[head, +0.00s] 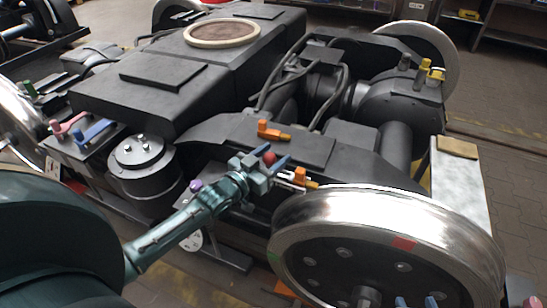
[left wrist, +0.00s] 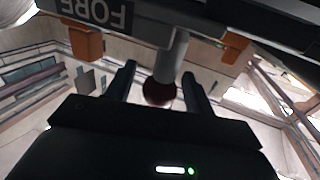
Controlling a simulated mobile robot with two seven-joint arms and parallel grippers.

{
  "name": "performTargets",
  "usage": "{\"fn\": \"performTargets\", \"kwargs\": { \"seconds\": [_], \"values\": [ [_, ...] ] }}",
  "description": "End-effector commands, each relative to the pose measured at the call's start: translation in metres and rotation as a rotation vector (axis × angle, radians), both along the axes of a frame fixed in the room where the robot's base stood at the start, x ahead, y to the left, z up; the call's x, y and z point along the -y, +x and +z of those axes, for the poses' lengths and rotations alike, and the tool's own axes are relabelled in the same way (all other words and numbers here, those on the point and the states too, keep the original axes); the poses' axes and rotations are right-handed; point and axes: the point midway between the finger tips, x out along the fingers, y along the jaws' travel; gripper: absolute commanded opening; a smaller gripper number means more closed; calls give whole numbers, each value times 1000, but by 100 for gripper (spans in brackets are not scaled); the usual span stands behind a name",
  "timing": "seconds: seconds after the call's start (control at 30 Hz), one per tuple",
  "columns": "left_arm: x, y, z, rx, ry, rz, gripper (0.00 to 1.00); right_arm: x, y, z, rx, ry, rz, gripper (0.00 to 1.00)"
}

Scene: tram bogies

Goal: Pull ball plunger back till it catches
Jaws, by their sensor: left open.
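The ball plunger shows as a red ball (head: 269,158) in the head view, beside the bogie frame behind the bright wheel. In the left wrist view the dark red ball (left wrist: 159,92) sits on the end of a grey shaft that comes out from under a plate lettered "FORE". My left gripper (head: 265,164) is open, with one finger on each side of the ball. In the left wrist view the fingers (left wrist: 158,74) reach past the ball along the shaft, with gaps on both sides.
Orange blocks (head: 269,130) stand near the plunger. The large steel wheel (head: 395,203) is close on the right, and a black cylinder (head: 141,165) stands to the left. Pink and blue levers (head: 94,132) are further left. Paved floor (head: 505,105) is clear at right.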

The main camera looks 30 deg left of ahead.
Motion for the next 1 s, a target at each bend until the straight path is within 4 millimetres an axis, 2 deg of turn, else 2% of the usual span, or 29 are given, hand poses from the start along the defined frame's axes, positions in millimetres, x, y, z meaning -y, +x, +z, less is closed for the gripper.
{"fn": "performTargets", "kwargs": {
  "seconds": [0.37,1.0],
  "values": [
    [2,5,0,-1,-1,0,52,-1,0,-2,-5,-5,3,36],
    [2,5,0,-1,0,0,0,0,2,0,6,-7,5,36]
  ]
}}
